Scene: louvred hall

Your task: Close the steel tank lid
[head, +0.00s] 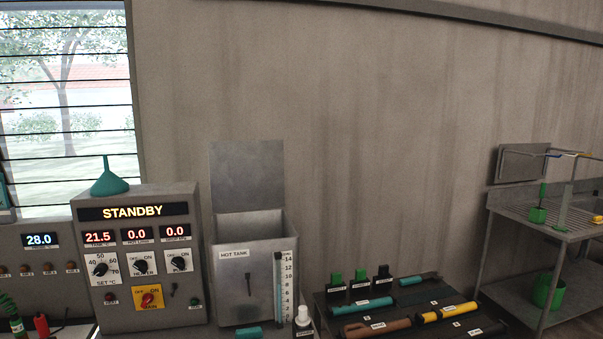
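The steel tank (233,276) stands at the middle left of the head view, right of the control panel. Its front carries a label reading HOT TANK, a dark slot-like fitting and a level scale (284,290) at the right edge. The grey steel lid (247,176) stands upright at the back of the tank, against the wall side. The tank mouth is open, and only its upper inside wall shows. Neither of my grippers is in view.
A control panel (150,260) reading STANDBY, with a teal funnel (109,178) on top, stands close left of the tank. A white bottle (303,322) is at the tank's front right. A dark tray (441,295) with several tools lies right. A steel rack stands far right.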

